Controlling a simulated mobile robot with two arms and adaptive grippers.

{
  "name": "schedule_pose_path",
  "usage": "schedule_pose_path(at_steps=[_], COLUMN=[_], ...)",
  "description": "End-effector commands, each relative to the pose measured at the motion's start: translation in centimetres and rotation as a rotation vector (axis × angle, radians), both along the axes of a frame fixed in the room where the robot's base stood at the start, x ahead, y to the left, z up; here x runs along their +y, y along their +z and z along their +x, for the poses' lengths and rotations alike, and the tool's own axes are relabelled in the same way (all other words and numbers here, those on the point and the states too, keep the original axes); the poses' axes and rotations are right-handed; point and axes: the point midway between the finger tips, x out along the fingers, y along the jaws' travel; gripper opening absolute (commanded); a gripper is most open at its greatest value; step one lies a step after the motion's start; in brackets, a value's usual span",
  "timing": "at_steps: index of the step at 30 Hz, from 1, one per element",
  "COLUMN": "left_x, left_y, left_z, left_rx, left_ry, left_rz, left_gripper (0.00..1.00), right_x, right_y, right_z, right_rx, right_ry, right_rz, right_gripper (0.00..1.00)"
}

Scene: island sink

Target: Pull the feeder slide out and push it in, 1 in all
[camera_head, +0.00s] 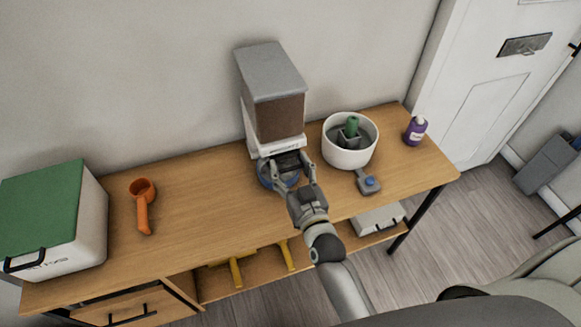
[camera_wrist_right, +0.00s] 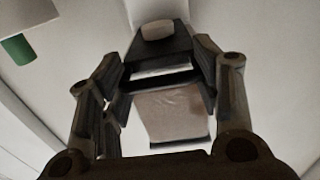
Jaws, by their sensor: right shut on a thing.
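The feeder (camera_head: 275,110) stands against the wall on the wooden table. It has a grey lid, a brown-filled clear body and a white base. The dark feeder slide (camera_head: 289,159) is at the front of its base, partly covered by my fingers. My right gripper (camera_head: 287,170) is shut on the slide. In the right wrist view, the gripper's fingers (camera_wrist_right: 163,62) flank a dark part of the slide (camera_wrist_right: 160,47). How far the slide stands out is hard to tell. A blue bowl (camera_head: 265,175) sits below, partly hidden by the gripper. My left gripper is out of view.
A white bowl (camera_head: 347,155) with a green-topped insert stands right of the feeder, with a blue-buttoned grey device (camera_head: 369,185) before it and a purple bottle (camera_head: 415,130) beyond. An orange scoop (camera_head: 142,205) and green-lidded box (camera_head: 85,235) are left. Bare tabletop (camera_head: 200,195) lies between.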

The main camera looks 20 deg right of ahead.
Motion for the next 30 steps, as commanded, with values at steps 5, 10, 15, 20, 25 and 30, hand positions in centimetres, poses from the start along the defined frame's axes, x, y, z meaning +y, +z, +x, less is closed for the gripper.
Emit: schedule_pose_path(at_steps=[5,10,15,20,25,30], left_x=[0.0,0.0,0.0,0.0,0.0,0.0], left_y=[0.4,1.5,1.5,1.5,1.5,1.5], left_z=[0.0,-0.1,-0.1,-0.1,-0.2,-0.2], left_rx=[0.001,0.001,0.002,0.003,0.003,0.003], left_ry=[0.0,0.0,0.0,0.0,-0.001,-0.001], left_rz=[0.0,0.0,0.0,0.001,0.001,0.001], left_gripper=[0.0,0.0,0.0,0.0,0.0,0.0], right_x=[-0.1,-0.1,-0.1,-0.1,-0.1,-0.1], right_y=[0.2,0.4,0.3,0.3,0.3,0.2], right_z=[-0.6,-2.7,-3.4,-3.3,-3.3,-3.3], right_rx=[-0.002,-0.001,-0.006,-0.008,-0.007,-0.005], right_ry=[-0.001,0.0,0.0,0.0,0.0,0.0], right_rz=[-0.004,-0.006,-0.005,-0.005,-0.004,-0.002], right_gripper=[0.14,0.14,0.14,0.14,0.79,0.85])
